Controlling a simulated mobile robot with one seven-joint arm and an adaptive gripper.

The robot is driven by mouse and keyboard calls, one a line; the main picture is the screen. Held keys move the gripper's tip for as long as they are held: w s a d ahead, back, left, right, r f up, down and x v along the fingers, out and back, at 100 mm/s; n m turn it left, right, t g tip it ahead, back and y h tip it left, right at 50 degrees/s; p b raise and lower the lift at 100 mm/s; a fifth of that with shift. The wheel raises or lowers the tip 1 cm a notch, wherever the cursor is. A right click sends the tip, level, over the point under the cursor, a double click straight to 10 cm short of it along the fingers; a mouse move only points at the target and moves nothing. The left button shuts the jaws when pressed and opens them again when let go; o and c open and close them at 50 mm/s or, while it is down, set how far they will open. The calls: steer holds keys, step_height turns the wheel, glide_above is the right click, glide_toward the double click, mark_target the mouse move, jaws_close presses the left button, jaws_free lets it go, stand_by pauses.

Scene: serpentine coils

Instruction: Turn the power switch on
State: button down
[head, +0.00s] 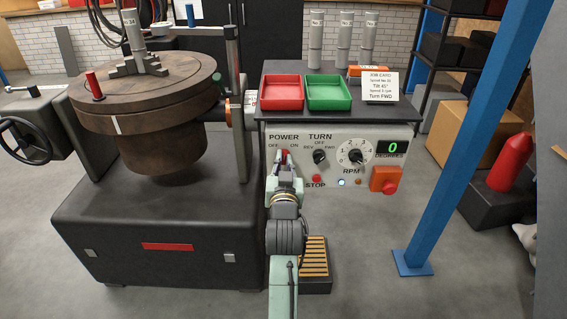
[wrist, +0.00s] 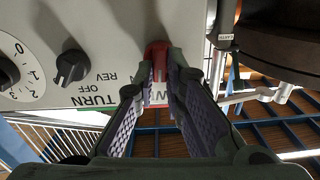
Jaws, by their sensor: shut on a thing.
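The power switch (head: 285,155) is a red lever on the grey control panel (head: 330,137), under the POWER label with OFF at left and ON at right. My gripper (head: 285,168) reaches up to it from below and covers its lower part. In the wrist view the red switch (wrist: 157,52) sits between the two fingertips of my gripper (wrist: 159,75), which are closed on it. The picture is turned over there, and the fingers hide part of the POWER label. I cannot tell which way the lever leans.
Right of the switch are the TURN knob (head: 320,156), the RPM dial (head: 355,153), a red STOP button (head: 317,178) and a red-orange emergency button (head: 388,186). A green display (head: 393,148) reads 0. A large round turntable (head: 145,90) stands at left, a blue post (head: 470,140) at right.

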steer(key=m, duration=0.4)
steer(key=shift+d+m, duration=0.15)
steer(key=shift+m, duration=1.85)
steer(key=c, duration=1.7)
jaws_free()
steer(key=shift+f, duration=0.1)
steer(key=shift+o, duration=0.2)
steer(key=shift+s, duration=0.1)
steer(key=s, duration=0.7)
steer(key=shift+s, duration=0.15)
